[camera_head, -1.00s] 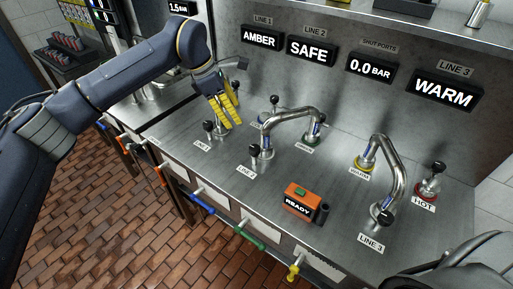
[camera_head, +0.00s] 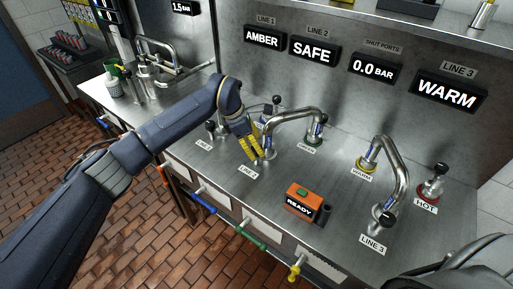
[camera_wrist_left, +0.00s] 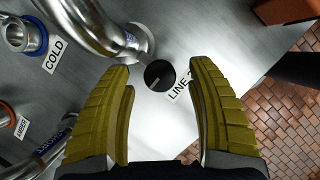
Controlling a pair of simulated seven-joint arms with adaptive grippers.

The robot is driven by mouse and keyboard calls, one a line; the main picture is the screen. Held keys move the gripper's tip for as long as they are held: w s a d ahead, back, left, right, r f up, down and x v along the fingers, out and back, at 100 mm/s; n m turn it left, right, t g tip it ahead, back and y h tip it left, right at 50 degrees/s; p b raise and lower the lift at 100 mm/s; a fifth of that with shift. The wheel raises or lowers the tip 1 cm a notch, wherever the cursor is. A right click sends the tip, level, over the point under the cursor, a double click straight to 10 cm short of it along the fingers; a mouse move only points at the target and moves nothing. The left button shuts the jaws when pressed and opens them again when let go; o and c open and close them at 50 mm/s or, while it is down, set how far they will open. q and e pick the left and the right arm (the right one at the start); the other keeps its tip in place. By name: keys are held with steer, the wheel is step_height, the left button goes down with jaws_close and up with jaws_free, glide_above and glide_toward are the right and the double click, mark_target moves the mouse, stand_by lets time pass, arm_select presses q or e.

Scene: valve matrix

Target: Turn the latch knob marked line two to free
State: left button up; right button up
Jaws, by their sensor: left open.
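The line two latch knob (camera_wrist_left: 160,76) is a round black knob with a pale pointer line, seen from above beside the LINE 2 label (camera_wrist_left: 181,84). In the head view the knob (camera_head: 268,153) is partly hidden by the fingers. My left gripper (camera_head: 252,150) is above it, its yellow fingers pointing down. In the left wrist view the open fingers stand on either side of the knob, with gaps and no clear contact. A curved steel pipe (camera_head: 292,114) runs from beside this knob to a green-ringed port. The line 2 display (camera_head: 313,51) reads SAFE. My right gripper is not in view.
The line 1 knob (camera_head: 211,127) stands close to the left. An orange READY box (camera_head: 298,197) sits in front, to the right. The line 3 pipe (camera_head: 397,168) and the HOT knob (camera_head: 439,169) are further right. Bare steel lies before the knob.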

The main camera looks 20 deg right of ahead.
arm_select(q)
steer(key=shift+d+f, duration=0.25)
steer(key=shift+f, duration=0.45)
jaws_close()
